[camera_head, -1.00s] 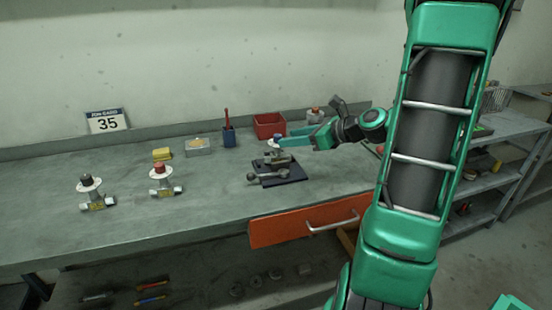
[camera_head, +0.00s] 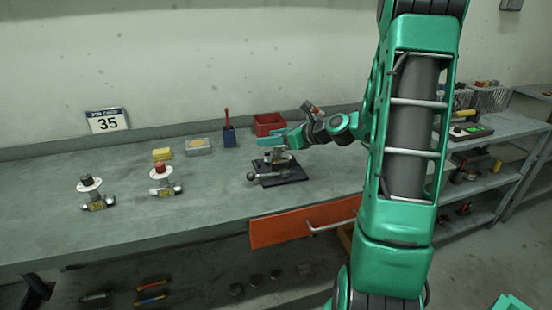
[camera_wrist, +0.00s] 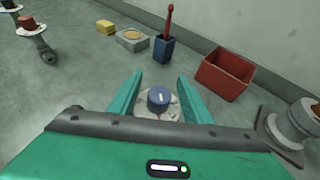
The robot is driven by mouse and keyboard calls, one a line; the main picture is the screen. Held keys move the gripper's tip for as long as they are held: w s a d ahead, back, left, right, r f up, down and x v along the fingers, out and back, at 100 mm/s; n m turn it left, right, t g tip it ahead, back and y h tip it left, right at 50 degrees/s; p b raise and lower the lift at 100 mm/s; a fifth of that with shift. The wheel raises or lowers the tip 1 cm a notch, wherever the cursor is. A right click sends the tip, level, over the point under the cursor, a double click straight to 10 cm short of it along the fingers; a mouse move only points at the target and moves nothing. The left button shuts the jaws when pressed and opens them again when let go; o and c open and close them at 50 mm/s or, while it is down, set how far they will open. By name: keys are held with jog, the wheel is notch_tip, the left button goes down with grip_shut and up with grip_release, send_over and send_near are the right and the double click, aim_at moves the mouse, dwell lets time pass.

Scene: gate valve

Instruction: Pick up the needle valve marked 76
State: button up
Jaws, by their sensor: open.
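Two needle valves stand on the left of the bench in the head view, one with a dark knob (camera_head: 87,180) and one with a red knob (camera_head: 160,170). Each has a yellow tag whose number is too small to read. A blue-knobbed valve (camera_wrist: 158,100) shows between my fingers in the wrist view. In the head view its lower part (camera_head: 277,156) is at the dark vise plate (camera_head: 285,177), its knob hidden by my gripper. My gripper (camera_wrist: 160,84) is open, a finger on either side of the blue knob; whether they touch it I cannot tell.
A red bin (camera_head: 268,123), blue pen cup (camera_head: 229,136), yellow sponge (camera_head: 161,154) and small box (camera_head: 198,146) stand behind. A pale round fitting (camera_wrist: 298,122) is close at right in the wrist view. An orange drawer (camera_head: 300,220) juts from the front.

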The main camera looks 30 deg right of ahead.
jog(key=shift+w+a+f, duration=0.2)
jog(key=shift+w+f, duration=0.05)
jog(key=shift+w, duration=0.25)
jog(key=shift+c, duration=0.7)
grip_shut()
